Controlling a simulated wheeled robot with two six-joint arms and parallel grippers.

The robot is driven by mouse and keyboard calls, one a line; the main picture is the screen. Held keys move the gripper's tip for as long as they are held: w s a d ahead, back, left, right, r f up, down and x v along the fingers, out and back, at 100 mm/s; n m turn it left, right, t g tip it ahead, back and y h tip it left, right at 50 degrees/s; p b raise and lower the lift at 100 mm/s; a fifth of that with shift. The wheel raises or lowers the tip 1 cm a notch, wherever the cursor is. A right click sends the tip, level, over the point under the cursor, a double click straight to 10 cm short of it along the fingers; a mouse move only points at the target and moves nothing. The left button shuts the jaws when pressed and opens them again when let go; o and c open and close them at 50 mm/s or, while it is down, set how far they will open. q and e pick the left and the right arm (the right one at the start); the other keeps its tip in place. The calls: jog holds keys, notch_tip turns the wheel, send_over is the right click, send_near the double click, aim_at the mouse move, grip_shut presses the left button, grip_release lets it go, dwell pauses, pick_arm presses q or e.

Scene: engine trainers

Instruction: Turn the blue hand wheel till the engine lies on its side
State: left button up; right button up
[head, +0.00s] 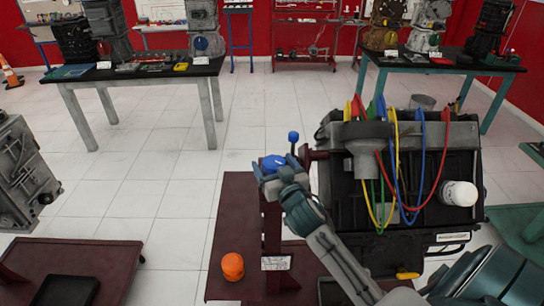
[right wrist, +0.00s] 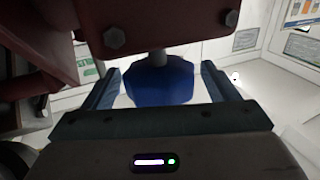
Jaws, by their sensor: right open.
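The blue hand wheel (head: 273,162) is at the left end of the engine's dark red stand. In the right wrist view the blue wheel (right wrist: 160,82) sits on a short shaft, between my open fingers. My right gripper (head: 270,168) reaches it from the front; its fingers (right wrist: 160,75) stand either side of the wheel, with light gaps visible. A blue knob (head: 293,136) stands up just beyond. The engine (head: 340,185) is black and grey, with coloured cables and a white filter (head: 459,193); it looks slightly tilted. My left gripper is not in view.
An orange cap-like object (head: 232,266) sits on the stand's red base (head: 232,205). Another grey engine (head: 22,175) stands at the left. Two tables (head: 143,75) (head: 440,62) with engine parts are at the back. Tiled floor between is clear.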

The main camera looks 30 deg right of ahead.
jog(key=shift+x, duration=0.9)
jog(key=shift+c, duration=0.4)
